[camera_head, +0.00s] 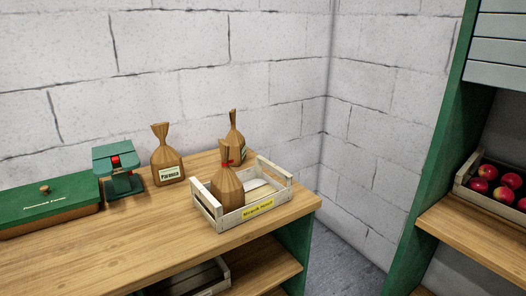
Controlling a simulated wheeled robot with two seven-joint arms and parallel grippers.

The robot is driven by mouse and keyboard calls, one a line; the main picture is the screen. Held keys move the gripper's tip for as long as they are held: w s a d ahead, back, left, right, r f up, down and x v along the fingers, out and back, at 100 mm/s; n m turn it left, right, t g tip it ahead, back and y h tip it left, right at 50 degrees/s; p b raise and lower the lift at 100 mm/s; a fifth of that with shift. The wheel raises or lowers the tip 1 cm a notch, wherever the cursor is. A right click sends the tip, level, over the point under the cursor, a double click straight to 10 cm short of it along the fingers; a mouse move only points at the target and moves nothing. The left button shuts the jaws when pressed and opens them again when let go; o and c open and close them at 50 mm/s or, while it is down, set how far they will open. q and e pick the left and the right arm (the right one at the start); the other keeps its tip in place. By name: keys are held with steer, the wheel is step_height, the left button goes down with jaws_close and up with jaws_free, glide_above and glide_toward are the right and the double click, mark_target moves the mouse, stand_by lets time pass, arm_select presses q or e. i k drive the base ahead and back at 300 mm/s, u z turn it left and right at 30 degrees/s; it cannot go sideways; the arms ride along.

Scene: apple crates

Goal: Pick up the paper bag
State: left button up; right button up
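Several brown paper bags with twisted tops stand on the wooden counter in the head view. One paper bag (167,165) with a white label stands upright near the scale. Another paper bag (238,145) stands behind the crate, partly hidden by the bag in front. A third paper bag (227,187), with a red tie at its neck, stands inside the pale wooden crate (238,219), which has a yellow label. Neither of my grippers is in this view.
A green scale (118,170) and a green-lidded box (45,202) stand left of the bags. The counter front (130,245) is clear. Another crate lies on the shelf below. At right, a crate of red apples (466,188) sits on a wooden shelf (475,232).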

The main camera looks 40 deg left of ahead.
mark_target(236, 141)
steer(key=i, duration=0.5)
steer(key=u, duration=0.75)
